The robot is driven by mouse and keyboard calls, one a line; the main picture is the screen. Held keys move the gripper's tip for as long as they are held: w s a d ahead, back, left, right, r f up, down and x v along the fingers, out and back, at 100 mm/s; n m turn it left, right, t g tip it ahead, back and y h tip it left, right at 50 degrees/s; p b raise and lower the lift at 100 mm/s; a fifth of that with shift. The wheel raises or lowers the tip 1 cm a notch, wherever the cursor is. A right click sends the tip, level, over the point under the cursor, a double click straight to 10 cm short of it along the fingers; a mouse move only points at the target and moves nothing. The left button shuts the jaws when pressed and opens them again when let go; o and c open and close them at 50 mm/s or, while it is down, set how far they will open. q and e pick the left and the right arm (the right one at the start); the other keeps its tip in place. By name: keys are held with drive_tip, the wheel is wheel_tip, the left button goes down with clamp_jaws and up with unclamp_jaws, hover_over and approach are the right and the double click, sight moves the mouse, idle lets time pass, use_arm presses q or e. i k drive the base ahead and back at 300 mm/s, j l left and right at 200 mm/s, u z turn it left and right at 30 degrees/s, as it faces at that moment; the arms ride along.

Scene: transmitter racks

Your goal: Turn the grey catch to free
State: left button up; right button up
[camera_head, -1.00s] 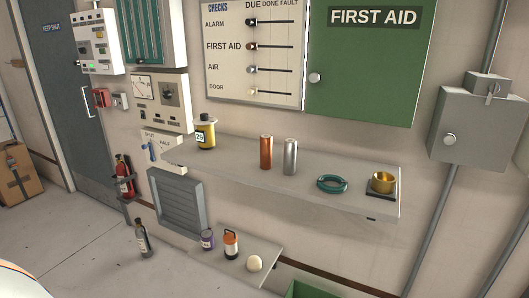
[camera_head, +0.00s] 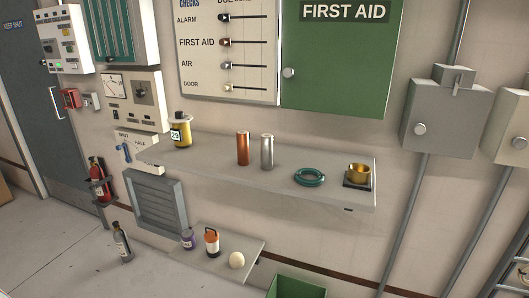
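A grey wall box (camera_head: 450,122) hangs at the right in the head view, with a round pale knob (camera_head: 420,129) on its front. A smaller grey housing (camera_head: 450,76) sits at its top edge and carries a small grey catch (camera_head: 457,82). The catch looks roughly upright, but it is too small to tell its exact setting. Neither of my grippers shows in the view.
A shelf (camera_head: 330,192) along the wall holds a yellow canister (camera_head: 181,131), a copper cylinder (camera_head: 243,148), a silver cylinder (camera_head: 267,151), a teal ring (camera_head: 310,177) and a brass cup (camera_head: 359,173). A green first aid cabinet (camera_head: 335,70) hangs above. Another pale box (camera_head: 508,128) is at the right edge.

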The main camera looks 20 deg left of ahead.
sight(458, 79)
drive_tip(key=i, duration=0.45)
drive_tip(key=i+z, duration=0.1)
drive_tip(key=z, duration=0.4)
drive_tip(key=i+j+z, duration=0.1)
drive_tip(key=z, duration=0.4)
